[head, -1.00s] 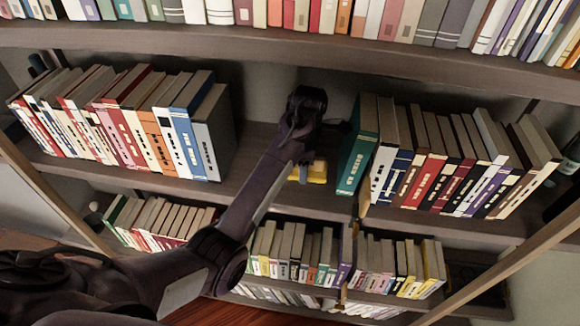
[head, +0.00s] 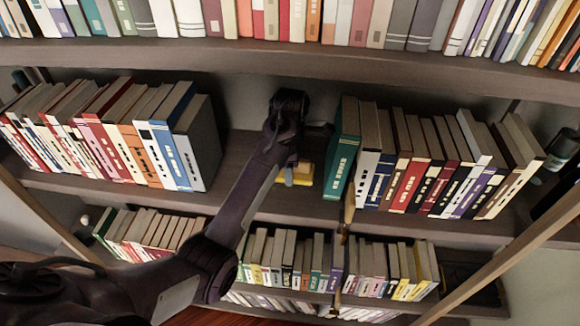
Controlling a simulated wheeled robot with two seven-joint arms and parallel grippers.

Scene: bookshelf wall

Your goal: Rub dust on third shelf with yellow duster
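The yellow duster (head: 304,178) is on the third shelf (head: 240,165), in the gap between the two rows of books. No dust can be made out on the shelf. My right gripper does not show.
A row of books (head: 110,135) stands left of the gap. A green book (head: 343,150) leads the row on its right, close to my wrist. The shelf above (head: 290,62) overhangs the gap. A dark bottle (head: 562,148) stands at the far right.

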